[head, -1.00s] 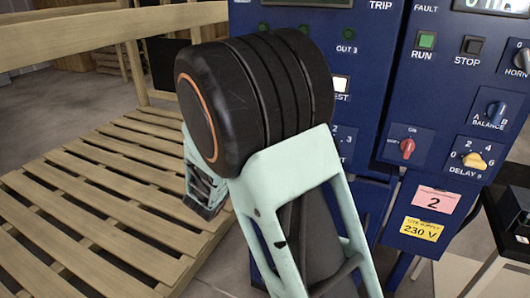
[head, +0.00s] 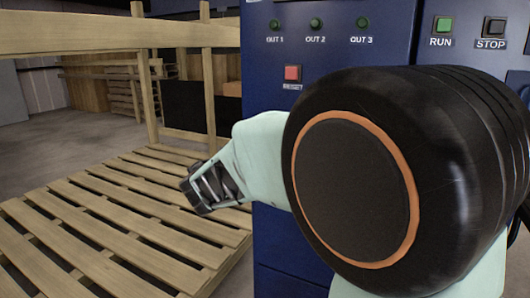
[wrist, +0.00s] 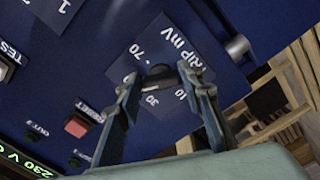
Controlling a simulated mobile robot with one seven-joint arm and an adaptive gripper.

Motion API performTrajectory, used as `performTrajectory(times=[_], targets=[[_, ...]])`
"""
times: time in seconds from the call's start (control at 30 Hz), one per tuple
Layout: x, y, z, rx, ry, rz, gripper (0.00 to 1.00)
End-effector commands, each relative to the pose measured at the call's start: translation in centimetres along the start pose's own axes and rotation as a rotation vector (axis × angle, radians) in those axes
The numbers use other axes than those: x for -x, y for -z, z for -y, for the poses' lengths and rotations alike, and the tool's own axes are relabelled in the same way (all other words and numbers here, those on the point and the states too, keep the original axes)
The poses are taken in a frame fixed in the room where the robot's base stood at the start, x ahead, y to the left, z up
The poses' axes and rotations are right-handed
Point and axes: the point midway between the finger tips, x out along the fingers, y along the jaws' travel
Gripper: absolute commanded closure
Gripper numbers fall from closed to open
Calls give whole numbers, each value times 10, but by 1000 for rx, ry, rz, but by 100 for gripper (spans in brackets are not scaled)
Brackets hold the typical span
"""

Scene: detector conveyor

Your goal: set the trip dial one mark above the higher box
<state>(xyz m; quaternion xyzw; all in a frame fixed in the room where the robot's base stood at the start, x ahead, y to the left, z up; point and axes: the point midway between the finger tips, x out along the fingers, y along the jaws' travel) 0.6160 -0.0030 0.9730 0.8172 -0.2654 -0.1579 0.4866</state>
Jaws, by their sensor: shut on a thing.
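In the wrist view the trip dial is a dark knob (wrist: 160,74) on a blue label plate (wrist: 150,45) reading TRIP mV, with 70, 30 and 10 among its marks. My gripper (wrist: 158,80) has one finger on each side of the knob and is shut on it. The fingers and the angle hide some marks, and I cannot tell which mark the dial points to. In the head view my gripper (head: 213,187) shows partly at the cabinet's left edge, and the dial is hidden.
The blue cabinet (head: 275,265) carries OUT lamps and a red RESET button (head: 292,73); TEST (wrist: 5,68) shows in the wrist view. RUN (head: 443,25) and STOP (head: 494,27) are further right. A wooden pallet (head: 110,225) and rail (head: 100,38) lie left.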

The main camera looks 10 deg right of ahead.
Motion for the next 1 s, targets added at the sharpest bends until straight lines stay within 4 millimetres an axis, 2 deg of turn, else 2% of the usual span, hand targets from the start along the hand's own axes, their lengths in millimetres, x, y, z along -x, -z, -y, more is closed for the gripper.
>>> performTrajectory(times=[0.6,0.63,0.7,0.77,1.0], targets=[[0,0,0,-28,1,1,90],[0,0,0,-28,1,1,62],[0,0,0,-27,1,1,55],[0,0,0,-27,1,1,48],[0,0,0,-27,0,0,48]])
